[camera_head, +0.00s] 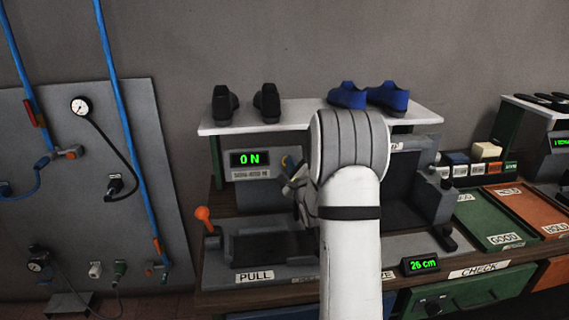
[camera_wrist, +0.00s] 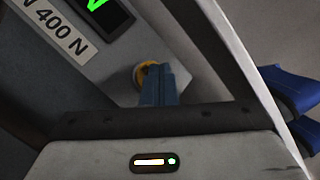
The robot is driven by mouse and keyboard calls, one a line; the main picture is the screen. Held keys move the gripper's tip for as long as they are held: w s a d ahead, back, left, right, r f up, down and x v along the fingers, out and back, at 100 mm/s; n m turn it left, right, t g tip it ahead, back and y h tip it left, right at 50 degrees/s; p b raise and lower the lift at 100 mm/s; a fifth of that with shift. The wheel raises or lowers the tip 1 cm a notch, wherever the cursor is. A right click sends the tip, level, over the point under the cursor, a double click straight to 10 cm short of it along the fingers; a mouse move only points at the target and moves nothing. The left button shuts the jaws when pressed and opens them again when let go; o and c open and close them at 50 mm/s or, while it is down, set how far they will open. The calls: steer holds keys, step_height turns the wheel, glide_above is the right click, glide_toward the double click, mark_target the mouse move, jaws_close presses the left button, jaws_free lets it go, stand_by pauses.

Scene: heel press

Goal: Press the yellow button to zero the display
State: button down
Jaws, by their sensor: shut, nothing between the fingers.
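The yellow button (camera_wrist: 141,71) shows in the wrist view as a round ring on the grey panel, partly covered by my fingertips. In the head view only a bit of the yellow button (camera_head: 284,161) shows, right of the display. The display (camera_head: 251,158) reads "0 N" in green; a corner of the display (camera_wrist: 108,14) also shows in the wrist view. My gripper (camera_wrist: 157,70) is shut and empty, its blue-grey fingertips over the button. I cannot tell whether they touch it. In the head view my gripper (camera_head: 293,185) is small, left of my white arm.
A white shelf (camera_head: 300,118) with black shoes (camera_head: 267,103) and blue shoes (camera_head: 388,97) is above the panel. An orange-knobbed lever (camera_head: 203,214) stands at the lower left. My arm hides the middle of the press.

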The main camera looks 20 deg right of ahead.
stand_by(0.4)
steer(key=shift+s+a+r, duration=0.15)
steer(key=shift+s+r, duration=0.3)
steer(key=shift+s, duration=0.15)
steer(key=shift+r, duration=0.1)
steer(key=s+r, duration=0.1)
steer(key=s, duration=0.1)
steer(key=s+a+r, duration=0.1)
steer(key=s, duration=0.1)
steer(key=shift+r, duration=0.4)
stand_by(0.6)
